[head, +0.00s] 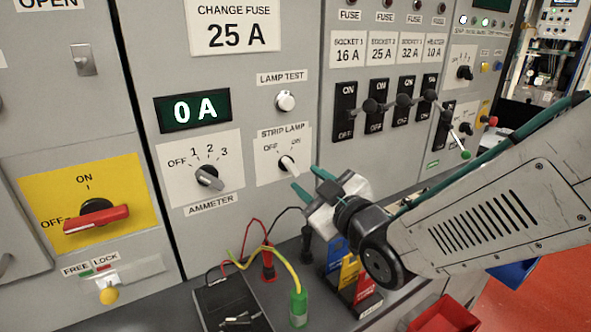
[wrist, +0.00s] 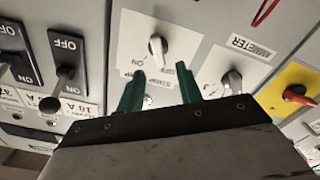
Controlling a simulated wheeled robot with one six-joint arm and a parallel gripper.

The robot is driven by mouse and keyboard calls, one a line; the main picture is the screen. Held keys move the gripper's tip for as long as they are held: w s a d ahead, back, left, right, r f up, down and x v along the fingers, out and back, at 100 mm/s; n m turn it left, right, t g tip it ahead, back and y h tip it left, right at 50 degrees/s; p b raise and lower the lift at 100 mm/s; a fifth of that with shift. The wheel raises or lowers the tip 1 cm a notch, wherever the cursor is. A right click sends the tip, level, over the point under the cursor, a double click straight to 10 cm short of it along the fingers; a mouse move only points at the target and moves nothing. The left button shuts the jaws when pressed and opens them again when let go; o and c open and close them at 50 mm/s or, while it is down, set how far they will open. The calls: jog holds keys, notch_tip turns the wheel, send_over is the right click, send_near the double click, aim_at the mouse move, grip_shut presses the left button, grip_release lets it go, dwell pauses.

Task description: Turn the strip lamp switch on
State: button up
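The strip lamp switch (head: 287,163) is a small rotary knob on a white plate marked OFF at left and ON at right. Its handle slants from upper left to lower right; I cannot tell for certain which mark it indicates. In the wrist view the knob (wrist: 157,47) appears upside down, beyond and between my fingertips. My gripper (head: 307,181) has green fingers spread apart, with nothing between them. It is just below and right of the knob in the head view, apparently short of touching it. The fingers also show in the wrist view (wrist: 157,75).
The lamp test button (head: 285,101) is above the switch, and the ammeter knob (head: 210,177) is to its left. Several black socket switches (head: 345,110) with protruding levers stand to the right. Cables, a green plug (head: 298,306) and a red bin (head: 443,315) are below.

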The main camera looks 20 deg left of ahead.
aim_at(292, 168)
jog(key=x, duration=0.6)
jog(key=shift+w+a, duration=0.1)
jog(key=shift+w, duration=0.05)
jog(key=shift+c, duration=0.2)
grip_shut()
